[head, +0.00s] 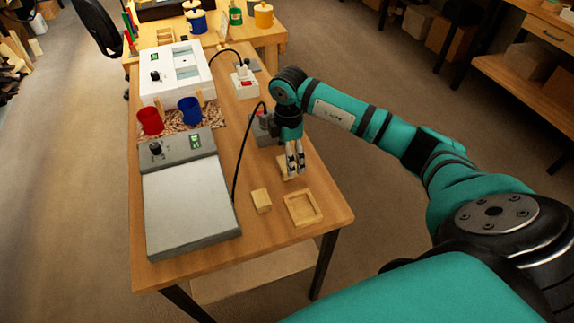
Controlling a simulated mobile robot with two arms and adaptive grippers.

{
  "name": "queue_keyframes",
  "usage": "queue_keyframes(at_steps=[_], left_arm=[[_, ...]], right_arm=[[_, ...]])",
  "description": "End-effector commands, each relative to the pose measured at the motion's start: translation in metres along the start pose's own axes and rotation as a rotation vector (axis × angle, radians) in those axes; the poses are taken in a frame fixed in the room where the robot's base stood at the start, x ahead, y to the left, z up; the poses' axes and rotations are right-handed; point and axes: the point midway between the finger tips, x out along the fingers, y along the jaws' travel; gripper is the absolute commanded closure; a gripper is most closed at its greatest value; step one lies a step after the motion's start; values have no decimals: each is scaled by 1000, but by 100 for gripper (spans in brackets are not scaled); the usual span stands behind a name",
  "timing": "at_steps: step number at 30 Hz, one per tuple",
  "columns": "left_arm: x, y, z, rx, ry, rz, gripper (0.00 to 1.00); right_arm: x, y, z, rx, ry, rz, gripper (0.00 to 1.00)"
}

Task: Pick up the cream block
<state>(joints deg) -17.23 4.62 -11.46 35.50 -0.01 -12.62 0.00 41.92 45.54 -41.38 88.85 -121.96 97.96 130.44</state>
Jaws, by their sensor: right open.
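My right gripper (295,172) points down over the front right part of the wooden bench, with its fingers open. A pale cream block (284,168) shows behind and beside the fingers and is partly hidden by them. I cannot tell whether the fingers touch it. A second small block (261,201), tan-yellow, lies on the bench to the front left of the gripper. My left gripper is out of view.
A shallow square wooden tray (287,208) lies near the bench's front right corner. A grey flat-topped device (186,207) fills the left front. Red (150,121) and blue (190,111) cups stand behind it. A black cable (239,160) runs between device and socket.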

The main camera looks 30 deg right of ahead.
Motion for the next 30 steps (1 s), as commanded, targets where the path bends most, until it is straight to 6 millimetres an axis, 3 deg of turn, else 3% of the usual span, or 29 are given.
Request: queue_keyframes(at_steps=[9,17,30], left_arm=[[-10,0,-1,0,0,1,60],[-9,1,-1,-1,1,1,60],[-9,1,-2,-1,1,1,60]], right_arm=[[41,2,-2,1,-1,-3,11],[43,3,-2,0,-1,-1,12],[42,3,-2,0,-1,-1,66]])
